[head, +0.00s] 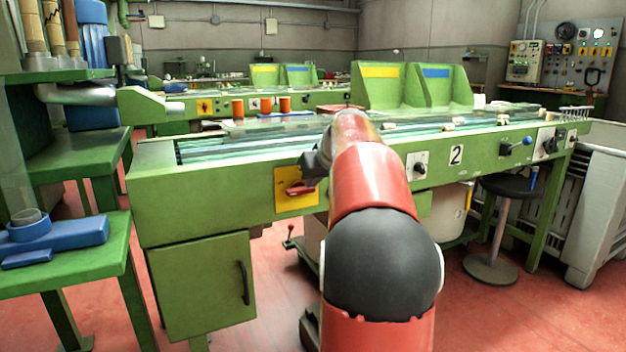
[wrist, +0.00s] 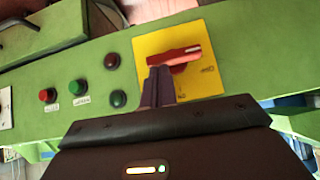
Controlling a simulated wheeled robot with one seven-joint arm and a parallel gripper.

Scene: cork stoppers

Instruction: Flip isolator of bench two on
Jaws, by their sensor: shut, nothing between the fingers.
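Bench two (head: 225,188) is the green bench with the number plate 2 (head: 456,155) on its front. Its isolator is a red handle on a yellow plate (head: 283,203) at the left part of the front. In the wrist view the red handle (wrist: 181,56) lies nearly level across the yellow plate (wrist: 205,84), with small marks at the plate's edges. My gripper (head: 308,168) is at the plate's upper right in the head view. In the wrist view my gripper (wrist: 158,76) is shut and empty, its fingertips right beside the handle's left part. I cannot tell whether they touch.
Green and red buttons (wrist: 76,87) sit beside the plate in the wrist view. A black stool (head: 507,186) stands at the right. Red floor is open in front.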

